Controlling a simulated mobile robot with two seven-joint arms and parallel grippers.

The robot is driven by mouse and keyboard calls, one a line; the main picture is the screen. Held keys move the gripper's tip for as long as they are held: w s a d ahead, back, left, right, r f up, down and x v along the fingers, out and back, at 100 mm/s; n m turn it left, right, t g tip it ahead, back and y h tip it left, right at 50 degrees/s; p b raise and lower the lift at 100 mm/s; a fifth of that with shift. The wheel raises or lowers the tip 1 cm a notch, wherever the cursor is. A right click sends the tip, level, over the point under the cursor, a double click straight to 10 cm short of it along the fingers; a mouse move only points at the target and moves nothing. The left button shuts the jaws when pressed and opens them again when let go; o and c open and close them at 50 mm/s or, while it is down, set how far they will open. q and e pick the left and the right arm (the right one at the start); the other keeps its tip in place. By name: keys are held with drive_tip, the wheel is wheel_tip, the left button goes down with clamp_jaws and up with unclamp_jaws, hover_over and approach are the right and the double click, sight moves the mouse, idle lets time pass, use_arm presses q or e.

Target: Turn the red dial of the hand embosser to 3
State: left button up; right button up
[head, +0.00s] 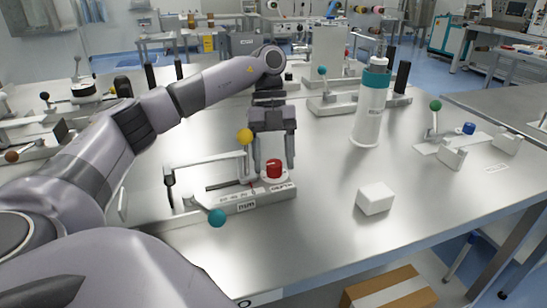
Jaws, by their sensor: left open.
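The hand embosser (225,198) is a low light-grey base with small labels, standing near the front of the steel table. Its red dial (274,169) sits on a white round seat at the right end of the base. My left gripper (274,166) comes down from above with its jaws open, one finger on each side of the red dial. I cannot tell whether the fingers touch it. The dial's marks are too small to read. A yellow ball (245,136) and a teal ball (217,217) show at the embosser. My right gripper is not in view.
A white block (375,198) lies right of the embosser. A white bottle with a teal collar (369,112) stands behind it. Another device with a green ball (435,105) and a blue knob (469,128) is at the right. The table front between block and embosser is clear.

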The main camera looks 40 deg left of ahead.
use_arm(q)
drive_tip(key=c, duration=1)
drive_tip(key=shift+c, duration=0.2)
